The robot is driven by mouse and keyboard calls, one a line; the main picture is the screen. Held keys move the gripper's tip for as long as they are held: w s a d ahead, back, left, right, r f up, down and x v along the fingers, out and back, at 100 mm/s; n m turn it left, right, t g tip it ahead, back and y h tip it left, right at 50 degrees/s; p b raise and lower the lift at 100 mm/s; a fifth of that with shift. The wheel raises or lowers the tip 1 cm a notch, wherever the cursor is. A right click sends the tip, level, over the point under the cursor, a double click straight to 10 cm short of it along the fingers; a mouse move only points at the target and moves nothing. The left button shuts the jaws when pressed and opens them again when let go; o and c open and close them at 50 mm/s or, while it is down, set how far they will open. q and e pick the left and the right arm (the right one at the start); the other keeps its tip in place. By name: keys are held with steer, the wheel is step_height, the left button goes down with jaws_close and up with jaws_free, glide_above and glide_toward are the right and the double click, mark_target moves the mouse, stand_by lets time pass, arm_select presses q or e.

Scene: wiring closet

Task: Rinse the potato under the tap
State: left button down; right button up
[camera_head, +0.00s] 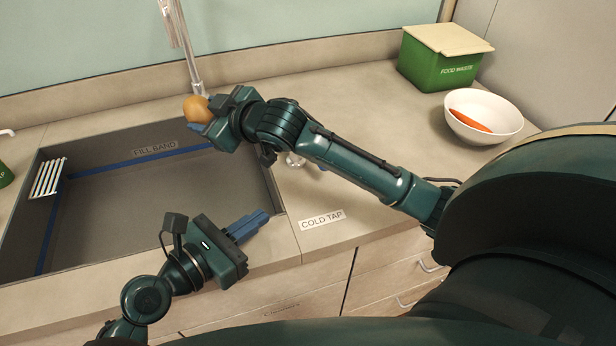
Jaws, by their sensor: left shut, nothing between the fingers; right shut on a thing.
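The brown potato (196,108) is held in my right gripper (201,117), whose arm comes in from the right. The potato is over the back edge of the dark sink (150,210), close to the chrome tap post (191,62). Part of the potato is hidden by the fingers. I see no water running. A metal tap handle (294,160) shows partly behind my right arm, on the counter right of the sink. My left gripper (262,219) is shut and empty near the sink's front right corner.
A label reading COLD TAP (322,219) lies on the counter right of the sink. A white bowl (512,122) with a carrot (470,121) and a green FOOD WASTE bin (430,70) stand at the back right. A FILL BAND label (154,148) and a white rack (48,178) are in the sink.

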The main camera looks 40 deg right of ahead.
arm_select(q)
steer(key=shift+w+d, duration=0.15)
steer(key=shift+d, duration=0.35)
steer(key=x, duration=0.8)
steer(key=r+x, duration=0.1)
steer(key=x, duration=0.3)
steer(key=shift+d, duration=0.45)
